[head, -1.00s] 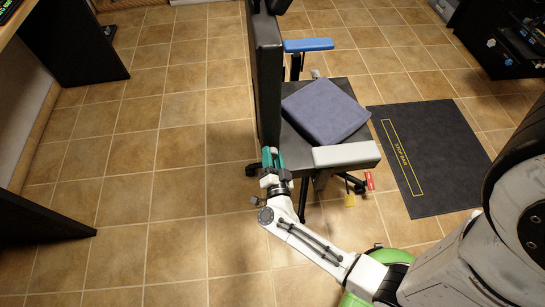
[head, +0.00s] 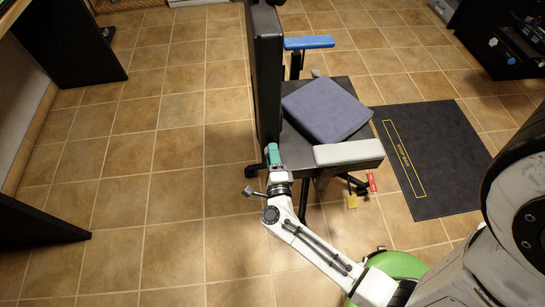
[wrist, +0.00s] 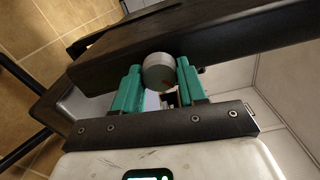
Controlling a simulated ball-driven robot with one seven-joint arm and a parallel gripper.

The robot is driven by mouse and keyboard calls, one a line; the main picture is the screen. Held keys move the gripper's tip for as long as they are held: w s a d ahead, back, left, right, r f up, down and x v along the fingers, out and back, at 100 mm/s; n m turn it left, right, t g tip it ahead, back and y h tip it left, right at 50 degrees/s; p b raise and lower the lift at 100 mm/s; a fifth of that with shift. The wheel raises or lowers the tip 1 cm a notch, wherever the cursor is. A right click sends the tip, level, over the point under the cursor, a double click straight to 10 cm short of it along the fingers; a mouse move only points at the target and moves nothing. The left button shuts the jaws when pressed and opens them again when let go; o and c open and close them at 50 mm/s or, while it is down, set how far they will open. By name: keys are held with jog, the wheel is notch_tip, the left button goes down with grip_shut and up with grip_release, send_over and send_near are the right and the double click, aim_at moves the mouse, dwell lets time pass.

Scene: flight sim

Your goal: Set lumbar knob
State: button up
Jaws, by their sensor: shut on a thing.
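The lumbar knob (wrist: 158,73) is a round grey knob with a small red mark, at the edge of the chair's dark backrest (wrist: 215,35) in the wrist view. My gripper (wrist: 158,68) has its teal fingers on either side of the knob, shut on it. In the head view my gripper (head: 271,154) is at the lower near end of the upright black backrest (head: 267,80). The knob is hidden there behind the fingers.
A blue-grey cushion (head: 327,109) lies on the chair seat. A pale armrest (head: 348,152) is close right of my gripper; a blue armrest (head: 309,43) is beyond. Red (head: 372,182) and yellow (head: 352,202) tags hang below. A dark mat (head: 445,165) lies right. Tiled floor left is clear.

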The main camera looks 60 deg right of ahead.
jog(key=shift+a+f+m+b, duration=0.15)
jog(key=shift+m+b, duration=2.35)
jog(key=shift+m, duration=2.35)
jog(key=shift+d+f+m+b, duration=0.1)
jog(key=shift+m+b, duration=2.4)
jog(key=shift+m, duration=2.35)
jog(key=shift+a, duration=0.1)
jog(key=o, duration=1.1)
jog(key=shift+w+r, duration=0.1)
jog(key=shift+c, duration=0.2)
jog(key=b+v, duration=0.1)
jog(key=v, duration=0.9)
jog(key=shift+s+a, duration=0.25)
jog(key=shift+s, duration=0.05)
